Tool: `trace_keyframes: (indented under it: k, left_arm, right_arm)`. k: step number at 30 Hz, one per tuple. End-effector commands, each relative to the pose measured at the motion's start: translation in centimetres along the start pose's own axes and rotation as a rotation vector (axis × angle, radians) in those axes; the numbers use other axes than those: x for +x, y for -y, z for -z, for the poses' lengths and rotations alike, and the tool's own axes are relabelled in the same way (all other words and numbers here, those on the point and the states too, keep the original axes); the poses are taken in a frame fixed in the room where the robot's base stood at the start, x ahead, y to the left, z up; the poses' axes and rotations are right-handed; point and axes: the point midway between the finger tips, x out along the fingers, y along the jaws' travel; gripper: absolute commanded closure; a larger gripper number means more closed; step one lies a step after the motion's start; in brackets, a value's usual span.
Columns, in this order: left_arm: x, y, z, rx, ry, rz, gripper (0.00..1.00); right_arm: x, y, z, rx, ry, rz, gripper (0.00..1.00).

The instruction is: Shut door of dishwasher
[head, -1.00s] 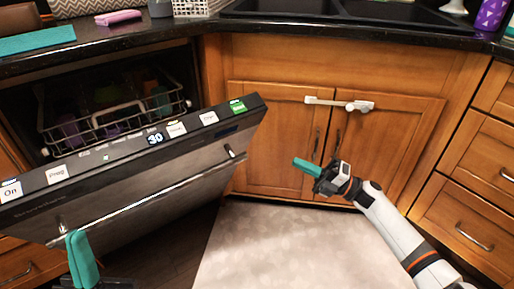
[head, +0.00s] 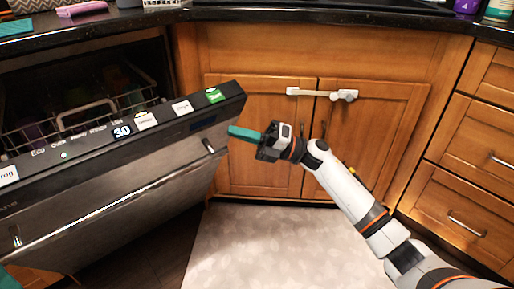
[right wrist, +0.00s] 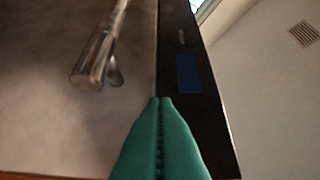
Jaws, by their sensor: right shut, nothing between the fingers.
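The dishwasher door (head: 130,180) is partly open and tilted outward at the left of the head view. Its black control strip (head: 75,148) with labels runs along the top edge, and a metal bar handle (head: 120,205) crosses its front. My right gripper (head: 232,131) has teal fingers that are shut and empty, close to the right end of the door. In the right wrist view the shut fingers (right wrist: 160,120) overlap the door's front (right wrist: 60,80) beside the handle's end (right wrist: 92,65); contact cannot be told. A teal part of my left gripper (head: 18,278) shows at the lower left corner.
A dish rack (head: 60,125) sits inside the dishwasher behind the door. Wooden cupboard doors with a white latch (head: 322,94) stand behind my right arm, and drawers (head: 470,170) are at the right. A pale mat (head: 270,250) covers the floor.

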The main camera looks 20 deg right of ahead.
Motion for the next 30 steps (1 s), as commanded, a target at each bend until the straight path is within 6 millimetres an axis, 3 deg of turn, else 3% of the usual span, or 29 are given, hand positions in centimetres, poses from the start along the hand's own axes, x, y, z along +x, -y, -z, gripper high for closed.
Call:
trace_keyframes:
  k: [6,26,30]
  left_arm:
    - [0.2,0.0,0.2,0.002,0.012,0.006,1.00]
    - [0.8,0.0,-0.3,0.000,0.016,0.001,1.00]
    - [-0.2,0.0,-0.3,-0.004,-0.038,-0.014,1.00]
  right_arm:
    - [1.0,-0.1,1.0,0.001,0.000,0.000,1.00]
    - [1.6,0.5,1.6,0.014,0.000,-0.012,1.00]
    - [2.3,1.1,2.3,0.027,-0.001,-0.025,1.00]
